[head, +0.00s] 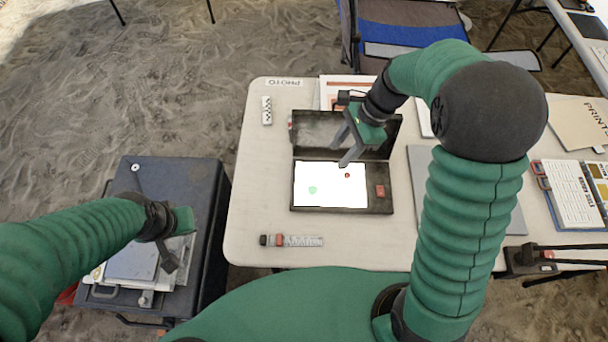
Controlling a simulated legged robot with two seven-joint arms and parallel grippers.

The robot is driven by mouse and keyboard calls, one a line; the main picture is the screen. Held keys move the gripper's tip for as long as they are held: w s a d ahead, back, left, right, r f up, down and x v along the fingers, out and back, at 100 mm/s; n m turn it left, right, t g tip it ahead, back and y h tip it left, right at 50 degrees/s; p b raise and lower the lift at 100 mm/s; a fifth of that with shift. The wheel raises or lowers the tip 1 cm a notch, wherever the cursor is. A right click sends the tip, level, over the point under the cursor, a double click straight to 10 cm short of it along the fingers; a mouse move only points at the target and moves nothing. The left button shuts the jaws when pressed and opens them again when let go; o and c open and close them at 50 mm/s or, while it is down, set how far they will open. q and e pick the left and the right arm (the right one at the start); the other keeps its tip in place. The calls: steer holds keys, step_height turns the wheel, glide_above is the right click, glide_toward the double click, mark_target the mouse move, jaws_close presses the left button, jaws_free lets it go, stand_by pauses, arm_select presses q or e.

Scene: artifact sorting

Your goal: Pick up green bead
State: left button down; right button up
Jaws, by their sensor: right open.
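The green bead (312,190) lies on the left part of a bright white panel (330,198) inside an open dark case on the table. A small dark red bead (348,175) lies on the same panel, further right. My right gripper (342,152) is open and empty above the back edge of the panel, up and to the right of the green bead and apart from it. My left gripper (172,252) hangs over the dark box at the left; its fingers are too small and dark to read.
The case's raised lid (312,128) stands behind the panel, close to my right gripper. A red-ended tube (295,240) lies in front of the case. A checkered scale card (267,110) lies at the back left. Clipboards (575,195) lie at the right.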

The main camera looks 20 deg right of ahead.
steer(key=b, duration=0.1)
glide_toward(315, 188)
steer(key=x, duration=0.3)
steer(key=shift+d+b, duration=0.15)
steer(key=shift+b, duration=0.15)
steer(key=shift+a+f, duration=0.25)
steer(key=shift+a, duration=0.05)
steer(key=x, duration=0.4)
steer(key=shift+s+f+b, duration=0.1)
steer(key=shift+s+b, duration=0.1)
steer(key=shift+b, duration=0.2)
steer(key=shift+w+f, duration=0.1)
steer(key=shift+f, duration=0.15)
arm_select(q)
steer(key=shift+s+d+f, duration=0.1)
steer(key=shift+d+f, duration=0.1)
steer(key=shift+f, duration=0.4)
steer(key=shift+s+d+f, duration=0.1)
steer(key=shift+d+f, duration=0.05)
steer(key=shift+f, duration=0.4)
arm_select(e)
steer(key=shift+r, duration=0.1)
jaws_close()
